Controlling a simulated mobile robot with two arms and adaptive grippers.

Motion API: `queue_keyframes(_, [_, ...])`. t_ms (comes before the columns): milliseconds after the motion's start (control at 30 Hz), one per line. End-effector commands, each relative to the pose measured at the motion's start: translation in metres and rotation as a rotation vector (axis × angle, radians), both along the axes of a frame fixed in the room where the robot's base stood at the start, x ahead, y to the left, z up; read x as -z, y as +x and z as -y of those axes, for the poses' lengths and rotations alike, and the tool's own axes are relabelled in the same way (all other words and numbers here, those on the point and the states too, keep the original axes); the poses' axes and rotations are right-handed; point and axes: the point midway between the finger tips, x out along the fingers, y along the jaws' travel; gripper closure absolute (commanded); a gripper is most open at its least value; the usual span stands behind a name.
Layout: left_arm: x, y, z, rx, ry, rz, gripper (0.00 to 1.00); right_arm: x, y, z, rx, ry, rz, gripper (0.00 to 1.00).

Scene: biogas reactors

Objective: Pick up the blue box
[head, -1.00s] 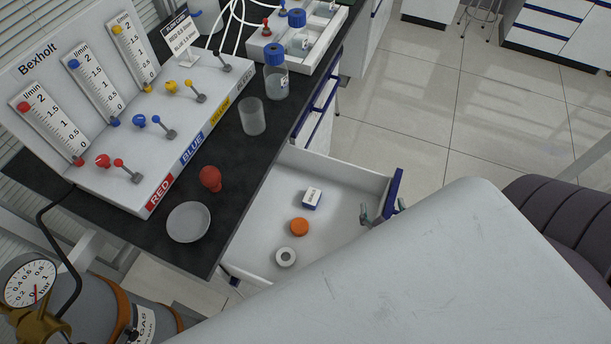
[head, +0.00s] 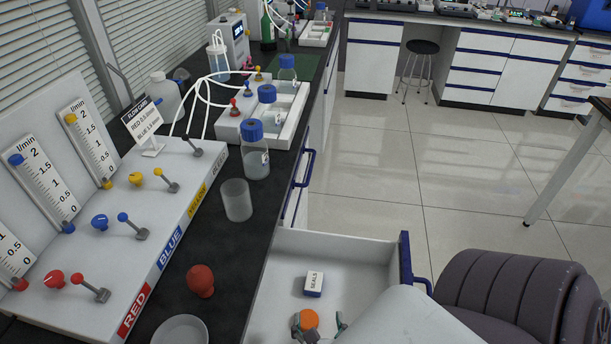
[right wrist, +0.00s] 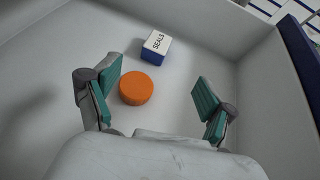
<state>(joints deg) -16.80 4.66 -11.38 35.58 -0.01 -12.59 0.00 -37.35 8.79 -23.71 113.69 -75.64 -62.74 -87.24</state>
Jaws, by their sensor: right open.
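The blue box (head: 313,284) has a white top lettered "SEALS" and blue sides. It lies in the open white drawer (head: 335,251), towards its far part. In the right wrist view the blue box (right wrist: 156,46) lies beyond the fingertips, at upper middle. My right gripper (head: 318,325) is open and empty over the drawer, nearer than the box. In the right wrist view the right gripper (right wrist: 157,95) has its teal pads wide apart, with an orange disc (right wrist: 137,88) showing between them. My left gripper is not in view.
The orange disc (head: 309,319) lies in the drawer, close to the box. The drawer's blue-edged front (head: 405,262) is at right. The black bench (head: 236,259) at left holds a red bulb (head: 201,281), a clear beaker (head: 237,200) and a blue-capped bottle (head: 256,150).

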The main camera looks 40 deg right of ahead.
Motion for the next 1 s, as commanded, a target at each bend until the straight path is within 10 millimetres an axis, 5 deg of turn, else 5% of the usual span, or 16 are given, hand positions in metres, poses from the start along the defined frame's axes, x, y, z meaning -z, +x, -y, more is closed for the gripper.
queue_keyframes(300, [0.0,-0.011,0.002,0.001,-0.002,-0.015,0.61,0.025,0.043,0.035,0.0,-0.003,0.002,0.17])
queue_keyframes(1000, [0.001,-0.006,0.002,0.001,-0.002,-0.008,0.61,0.054,0.093,0.068,0.0,0.0,-0.001,0.17])
